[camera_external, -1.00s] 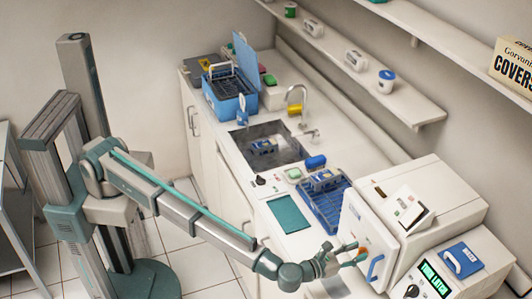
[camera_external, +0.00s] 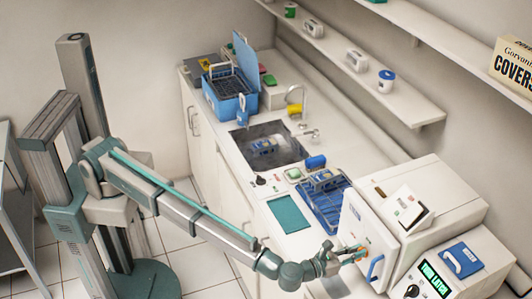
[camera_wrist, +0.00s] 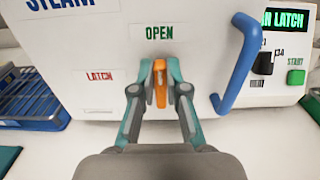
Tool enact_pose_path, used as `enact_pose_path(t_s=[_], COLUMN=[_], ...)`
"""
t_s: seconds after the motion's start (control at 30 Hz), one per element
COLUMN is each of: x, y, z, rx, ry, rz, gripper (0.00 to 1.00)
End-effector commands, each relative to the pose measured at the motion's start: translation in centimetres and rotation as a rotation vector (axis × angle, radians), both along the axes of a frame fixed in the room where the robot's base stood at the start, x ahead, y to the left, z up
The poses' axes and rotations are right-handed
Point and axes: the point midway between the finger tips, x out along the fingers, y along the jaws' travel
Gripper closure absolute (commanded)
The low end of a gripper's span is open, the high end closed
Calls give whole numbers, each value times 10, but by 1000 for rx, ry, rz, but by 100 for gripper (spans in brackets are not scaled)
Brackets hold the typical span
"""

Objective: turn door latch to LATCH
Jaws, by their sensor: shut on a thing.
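The orange door latch (camera_wrist: 160,82) stands upright on the white steriliser door (camera_wrist: 200,60), below the word OPEN. The word LATCH (camera_wrist: 99,76) is printed in red to its left. My gripper (camera_wrist: 160,72) is shut on the latch, with one teal finger on each side of it. In the external view, my gripper (camera_external: 352,254) reaches the front of the door (camera_external: 360,225), and its fingers partly hide the latch there.
A blue door handle (camera_wrist: 236,62) stands out just right of the latch. A control panel with a screen (camera_external: 436,277) and a green START button (camera_wrist: 296,77) is farther right. A blue rack (camera_external: 325,205) and a teal mat (camera_external: 289,215) lie on the counter left of the steriliser.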

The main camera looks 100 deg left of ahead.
Motion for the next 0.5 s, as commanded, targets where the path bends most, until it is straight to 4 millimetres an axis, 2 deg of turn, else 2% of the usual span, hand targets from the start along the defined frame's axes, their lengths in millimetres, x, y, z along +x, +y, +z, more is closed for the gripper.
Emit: enact_pose_path(t_s=[0.27, 0.5], x=[1, 0], y=[3, 7], z=[-6, -9], rx=[-100, -271], ry=[-56, -153], rz=[0, -1], gripper=[100, 100])
